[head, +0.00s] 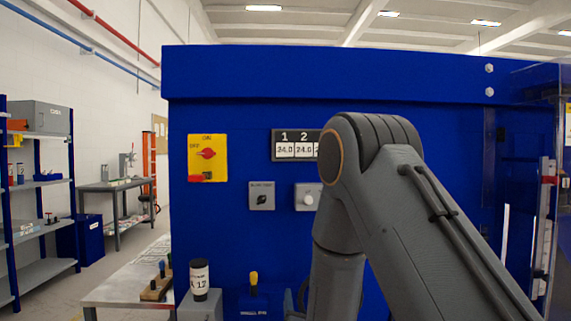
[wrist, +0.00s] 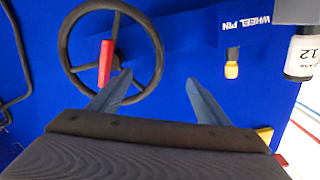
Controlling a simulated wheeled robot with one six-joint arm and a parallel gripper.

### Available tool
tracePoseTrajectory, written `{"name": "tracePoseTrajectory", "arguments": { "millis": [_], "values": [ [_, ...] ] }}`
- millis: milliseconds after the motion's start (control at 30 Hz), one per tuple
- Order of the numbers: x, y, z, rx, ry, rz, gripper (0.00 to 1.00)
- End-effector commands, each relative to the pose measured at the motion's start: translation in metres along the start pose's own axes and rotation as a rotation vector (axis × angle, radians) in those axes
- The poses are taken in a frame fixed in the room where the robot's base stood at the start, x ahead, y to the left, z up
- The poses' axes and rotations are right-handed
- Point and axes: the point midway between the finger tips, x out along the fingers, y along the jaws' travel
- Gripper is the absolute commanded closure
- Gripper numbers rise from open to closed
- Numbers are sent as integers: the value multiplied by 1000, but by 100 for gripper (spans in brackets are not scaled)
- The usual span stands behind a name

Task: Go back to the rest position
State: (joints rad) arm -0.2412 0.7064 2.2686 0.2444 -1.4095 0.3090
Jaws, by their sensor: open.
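My gripper (wrist: 158,95) shows in the wrist view with its two blue-grey fingers spread apart and nothing between them. Behind and beyond the fingers is a blue machine face, with a black handwheel (wrist: 157,50) at the upper left. The left fingertip overlaps the wheel's rim in the picture; I cannot tell whether they touch. In the head view my grey arm rises in front of the blue machine (head: 240,80) and bends at its elbow. The gripper itself is hidden there. No marked rest position is visible.
The wheel has a red handle (wrist: 105,62). A yellow-tipped pin (wrist: 231,69) hangs by the WHEEL PIN label. A labelled canister (head: 199,280) stands on a grey block. A yellow switch panel (head: 207,158) is on the machine. A clear guard (head: 530,130) stands at right. Open floor lies left.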

Motion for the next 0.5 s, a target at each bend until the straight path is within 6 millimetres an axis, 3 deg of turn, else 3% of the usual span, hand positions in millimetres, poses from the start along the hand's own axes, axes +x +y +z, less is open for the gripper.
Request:
{"name": "tracePoseTrajectory", "arguments": {
  "millis": [333, 500],
  "values": [
    [0, 2, 0, -3, -17, 6, 30],
    [-6, 15, 8, -29, -166, 50, 30]
  ]
}}
